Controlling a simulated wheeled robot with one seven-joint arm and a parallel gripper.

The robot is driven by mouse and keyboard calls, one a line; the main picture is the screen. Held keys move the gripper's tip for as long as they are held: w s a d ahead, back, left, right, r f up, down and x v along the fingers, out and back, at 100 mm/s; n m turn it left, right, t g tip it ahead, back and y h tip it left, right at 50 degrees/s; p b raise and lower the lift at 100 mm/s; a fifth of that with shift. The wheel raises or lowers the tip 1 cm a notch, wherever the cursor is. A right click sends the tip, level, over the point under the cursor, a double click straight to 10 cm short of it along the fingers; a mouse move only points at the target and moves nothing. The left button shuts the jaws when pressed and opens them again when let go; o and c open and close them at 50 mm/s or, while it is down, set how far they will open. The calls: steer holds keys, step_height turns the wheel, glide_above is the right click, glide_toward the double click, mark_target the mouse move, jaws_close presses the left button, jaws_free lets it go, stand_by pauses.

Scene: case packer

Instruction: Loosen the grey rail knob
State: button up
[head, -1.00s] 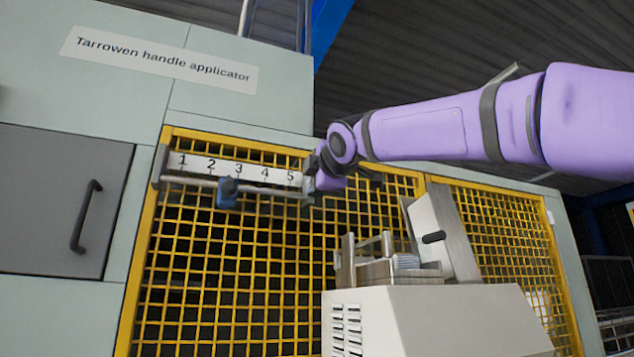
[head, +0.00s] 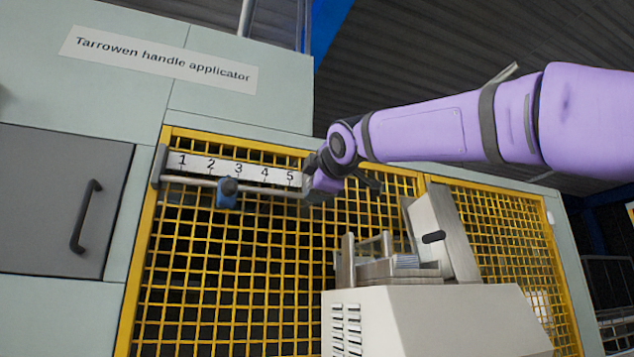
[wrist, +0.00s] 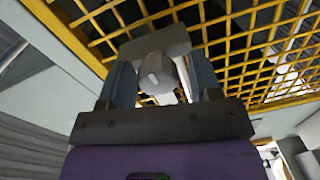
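In the wrist view a light grey, faceted knob (wrist: 155,72) shows between my fingertips, in front of a grey end block (wrist: 158,45). My gripper (wrist: 163,78) has its two blue-grey fingers apart, one on each side of the knob; I see a gap on the right, and cannot tell about contact on the left. In the head view my gripper (head: 312,184) is at the right end of the rail (head: 262,190), by the 5 on the scale, and hides the knob there. A blue slider (head: 227,197) with a dark knob sits on the rail below 2 and 3.
The number scale (head: 225,168) runs above the rail on yellow mesh guarding (head: 215,270). A pale machine housing (head: 430,320) with metal plates (head: 440,235) stands below and right of my gripper. A grey door (head: 50,200) with a dark handle is at the left.

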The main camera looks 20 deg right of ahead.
steer(key=shift+s+r, duration=0.1)
steer(key=shift+s, duration=0.05)
steer(key=s, duration=1)
steer(key=shift+s+r, duration=0.15)
steer(key=shift+s, duration=0.15)
steer(key=shift+s, duration=0.1)
